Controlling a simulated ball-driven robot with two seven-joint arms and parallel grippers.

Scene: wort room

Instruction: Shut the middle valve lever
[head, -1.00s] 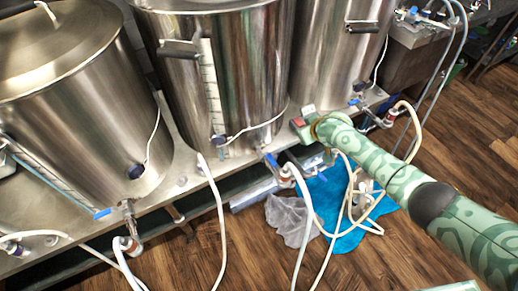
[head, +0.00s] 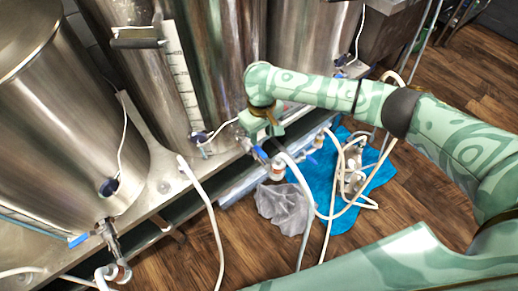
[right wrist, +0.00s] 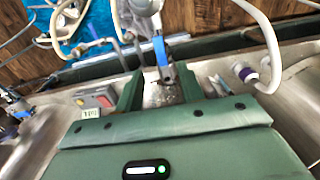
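The middle kettle (head: 225,60) is a tall steel vessel with a white scale on its side. Its valve, with a blue lever (head: 261,153), sits low at its front with a white hose attached. My right gripper (head: 262,131) is just above and behind this lever, close to the kettle wall. In the right wrist view, the gripper (right wrist: 159,88) has its two green fingers apart, with the steel valve pipe between them. The blue lever (right wrist: 160,50) lies roughly along the pipe, just beyond the fingertips. Contact cannot be told. My left gripper is not in view.
The left kettle's valve (head: 109,238) also has a blue lever. White hoses (head: 207,205) hang in front of the steel bench. A blue cloth (head: 330,190) and a grey cloth (head: 284,207) lie on the wooden floor. A red-and-grey box (right wrist: 95,98) sits beside the fingers.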

